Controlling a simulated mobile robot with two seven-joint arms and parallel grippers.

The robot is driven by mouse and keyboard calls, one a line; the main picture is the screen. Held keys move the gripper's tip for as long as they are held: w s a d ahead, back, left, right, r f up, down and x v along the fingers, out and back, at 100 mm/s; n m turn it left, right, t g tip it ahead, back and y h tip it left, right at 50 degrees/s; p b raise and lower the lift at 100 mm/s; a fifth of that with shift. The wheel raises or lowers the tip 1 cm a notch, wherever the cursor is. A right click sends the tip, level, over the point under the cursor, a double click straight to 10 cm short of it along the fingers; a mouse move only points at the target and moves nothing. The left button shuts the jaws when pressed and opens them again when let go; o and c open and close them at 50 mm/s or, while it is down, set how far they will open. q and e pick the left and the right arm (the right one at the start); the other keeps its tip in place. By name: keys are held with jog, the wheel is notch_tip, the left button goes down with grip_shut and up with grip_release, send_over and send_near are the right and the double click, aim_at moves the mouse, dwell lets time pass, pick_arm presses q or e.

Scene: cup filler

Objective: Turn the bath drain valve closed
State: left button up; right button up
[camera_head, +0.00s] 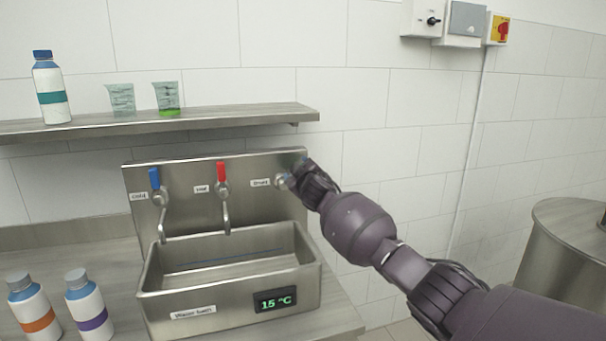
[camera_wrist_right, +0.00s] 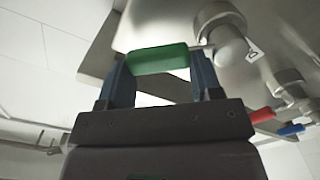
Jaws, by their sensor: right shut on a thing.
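The drain valve (camera_head: 281,182) is on the steel back panel, right of its "Drain" label. In the right wrist view its green handle (camera_wrist_right: 157,58) sits between my right gripper's (camera_wrist_right: 158,80) two fingers, which are shut on it. The round valve body (camera_wrist_right: 222,32) is just right of the handle. In the head view my right gripper (camera_head: 303,172) hides most of the handle, so its exact angle is hard to tell. The steel water bath (camera_head: 215,304) stands below, with a display reading 15 °C. My left gripper is out of view.
The cold tap's blue handle (camera_head: 154,179) and the hot tap's red handle (camera_head: 221,172) stand upright to the left. A shelf (camera_head: 230,118) above carries a bottle and two beakers. Two bottles stand left of the bath. A steel drum (camera_head: 565,255) is at the right.

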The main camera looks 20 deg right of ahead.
pick_arm(q)
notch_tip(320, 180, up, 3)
jog(key=p, duration=0.3)
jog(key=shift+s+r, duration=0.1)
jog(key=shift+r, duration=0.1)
pick_arm(e)
jog(key=a+n, duration=0.1)
jog(key=n, duration=0.2)
jog(key=a+r+n, duration=0.1)
jog(key=a+n, duration=0.1)
jog(key=n, duration=0.1)
jog(key=a+n, duration=0.2)
jog(key=n, duration=0.1)
jog(key=shift+s+r+n, duration=0.1)
jog(key=shift+r+n, duration=0.1)
jog(key=shift+n, duration=0.2)
jog(key=o, duration=1)
jog(key=shift+a, duration=0.1)
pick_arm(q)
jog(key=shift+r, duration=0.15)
pick_arm(e)
jog(key=shift+s, duration=0.15)
pick_arm(q)
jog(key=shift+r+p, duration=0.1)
jog(key=shift+p, duration=0.25)
pick_arm(e)
jog(key=s, duration=1)
jog(key=shift+s+d, duration=0.2)
jog(key=shift+s, duration=0.05)
